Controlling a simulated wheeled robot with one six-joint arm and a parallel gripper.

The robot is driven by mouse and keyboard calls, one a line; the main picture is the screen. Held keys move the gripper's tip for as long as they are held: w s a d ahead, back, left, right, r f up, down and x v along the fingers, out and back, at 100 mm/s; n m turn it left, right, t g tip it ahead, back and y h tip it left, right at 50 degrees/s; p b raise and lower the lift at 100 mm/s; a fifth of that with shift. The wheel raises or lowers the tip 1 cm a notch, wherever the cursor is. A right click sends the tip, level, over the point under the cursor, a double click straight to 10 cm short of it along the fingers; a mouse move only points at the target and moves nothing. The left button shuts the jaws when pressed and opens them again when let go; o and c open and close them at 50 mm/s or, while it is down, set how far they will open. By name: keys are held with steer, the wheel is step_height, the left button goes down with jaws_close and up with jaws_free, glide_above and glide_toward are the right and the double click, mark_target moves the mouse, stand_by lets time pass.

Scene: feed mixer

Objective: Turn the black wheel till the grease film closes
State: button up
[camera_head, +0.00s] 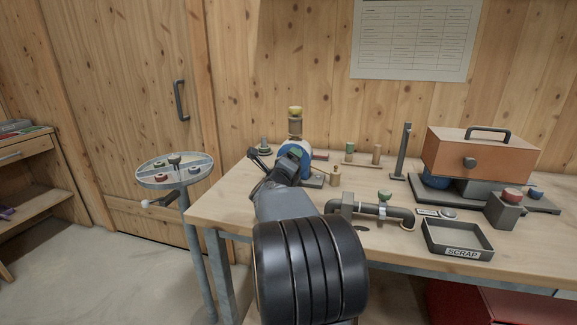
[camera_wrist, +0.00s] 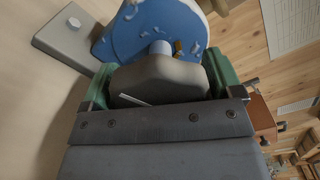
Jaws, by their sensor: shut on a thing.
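The black wheel (camera_wrist: 160,80) shows in the wrist view as a dark, blunt-edged knob on a short pale shaft. The shaft comes from a blue rounded housing (camera_wrist: 150,32) with pale patches and small yellowish marks. My gripper (camera_wrist: 155,88) has its green fingers on either side of the wheel and is shut on it. In the head view my gripper (camera_head: 290,158) is at the blue housing (camera_head: 284,147) on the bench, and my arm hides the wheel. I cannot clearly make out the grease film or any gap in it.
A wooden bench (camera_head: 235,208) carries a pipe with a green-capped valve (camera_head: 384,208), a scrap tray (camera_head: 457,247), an orange box (camera_head: 478,150) and small pegs. A yellow-topped post (camera_head: 295,122) stands behind my gripper. A round stand (camera_head: 160,183) is left of the bench.

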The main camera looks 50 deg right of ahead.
steer(key=o, duration=0.7)
steer(key=shift+a, duration=0.1)
steer(key=p+v, duration=0.1)
steer(key=v, duration=1.2)
steer(key=shift+s+a, duration=0.25)
